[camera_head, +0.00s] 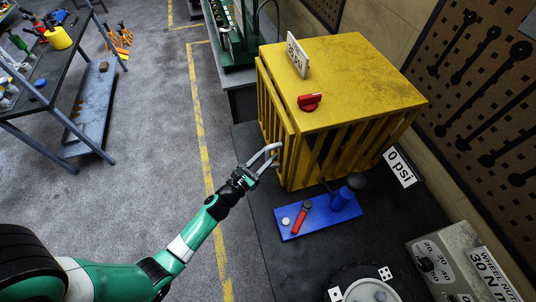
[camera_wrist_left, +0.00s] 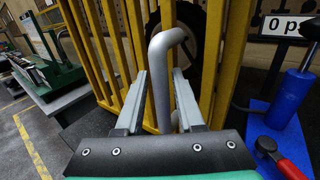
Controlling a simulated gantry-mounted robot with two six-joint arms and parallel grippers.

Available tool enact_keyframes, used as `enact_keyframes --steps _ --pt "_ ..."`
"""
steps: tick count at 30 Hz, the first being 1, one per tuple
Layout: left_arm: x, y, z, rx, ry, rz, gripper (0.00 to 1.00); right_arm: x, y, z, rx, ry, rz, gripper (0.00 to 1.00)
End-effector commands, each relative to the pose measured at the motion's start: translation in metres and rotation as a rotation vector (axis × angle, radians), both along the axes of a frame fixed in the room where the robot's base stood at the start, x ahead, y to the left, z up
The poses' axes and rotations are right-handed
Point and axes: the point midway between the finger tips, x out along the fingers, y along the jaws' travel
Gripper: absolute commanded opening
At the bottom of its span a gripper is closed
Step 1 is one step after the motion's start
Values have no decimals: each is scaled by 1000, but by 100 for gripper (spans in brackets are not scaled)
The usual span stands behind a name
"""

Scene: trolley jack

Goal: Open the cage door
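The yellow cage (camera_head: 345,80) stands on a dark bench at the upper centre. Its slatted door (camera_head: 273,112) is on the left side; I cannot tell whether it is fully shut. A bent grey handle (camera_wrist_left: 165,75) stands out from the yellow bars in the left wrist view. My left gripper (camera_head: 262,160) is at the lower front of the door, by the handle. Its fingers (camera_wrist_left: 160,98) are apart, one on each side of the handle, with no clear grip on it. My right gripper is out of view.
A red knob (camera_head: 309,102) and a white sign (camera_head: 298,55) are on the cage top. A blue tray (camera_head: 318,217) with tools lies in front of the cage. A grey control box (camera_head: 460,262) stands at lower right. Open floor lies left of the bench.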

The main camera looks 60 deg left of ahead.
Motion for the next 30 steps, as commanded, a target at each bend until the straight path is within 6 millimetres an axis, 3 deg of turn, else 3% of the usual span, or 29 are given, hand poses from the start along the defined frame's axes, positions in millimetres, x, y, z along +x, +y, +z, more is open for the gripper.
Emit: enact_keyframes --steps 10,16,30 --pt "7 2 0 -1 0 0 35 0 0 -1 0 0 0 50" --pt "6 2 0 -1 0 0 0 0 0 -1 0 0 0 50" --pt "6 2 0 -1 0 0 0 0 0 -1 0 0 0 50"
